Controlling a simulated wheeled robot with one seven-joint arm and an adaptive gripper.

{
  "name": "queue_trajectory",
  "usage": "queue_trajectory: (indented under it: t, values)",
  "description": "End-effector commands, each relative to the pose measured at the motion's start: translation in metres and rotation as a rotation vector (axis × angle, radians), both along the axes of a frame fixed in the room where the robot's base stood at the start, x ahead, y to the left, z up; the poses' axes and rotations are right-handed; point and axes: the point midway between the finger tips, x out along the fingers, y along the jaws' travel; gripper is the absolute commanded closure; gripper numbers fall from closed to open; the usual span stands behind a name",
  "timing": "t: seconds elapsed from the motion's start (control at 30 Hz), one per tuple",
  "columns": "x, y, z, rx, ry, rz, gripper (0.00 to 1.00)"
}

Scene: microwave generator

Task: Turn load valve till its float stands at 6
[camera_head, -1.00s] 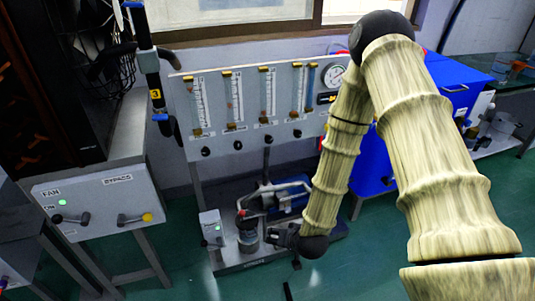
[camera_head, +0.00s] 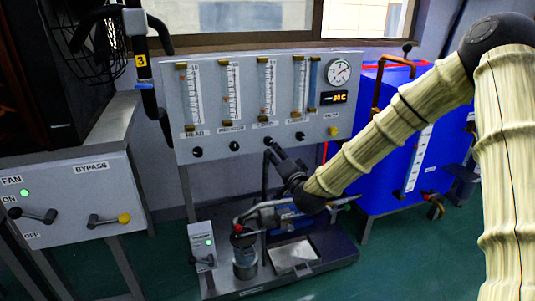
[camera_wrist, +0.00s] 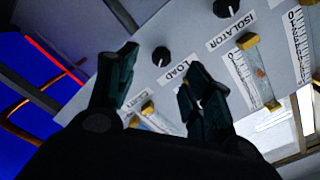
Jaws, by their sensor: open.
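The load valve is a small black knob (camera_wrist: 160,56) beside the LOAD label in the wrist view, where the panel appears upside down. My gripper (camera_head: 273,149) is open and empty in front of the panel. In the wrist view the knob shows between its fingertips (camera_wrist: 161,60), apparently with a gap to the panel.
The isolator knob (camera_wrist: 223,8) sits beside the load valve. A round gauge (camera_head: 339,71) is at the panel's upper right. A blue tank (camera_head: 400,150) stands to the right. Below are a pump (camera_head: 285,218) and a jar (camera_head: 245,264). A fan/bypass box (camera_head: 75,195) is at left.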

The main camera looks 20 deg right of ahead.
Motion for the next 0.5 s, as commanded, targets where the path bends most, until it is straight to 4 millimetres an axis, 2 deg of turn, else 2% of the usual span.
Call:
queue_trajectory:
  t: [0.27,0.5]
  values:
    - [0.017,-0.003,0.006,0.014,-0.025,-0.006,0.49]
    - [0.053,-0.001,0.004,0.013,-0.024,-0.007,0.49]
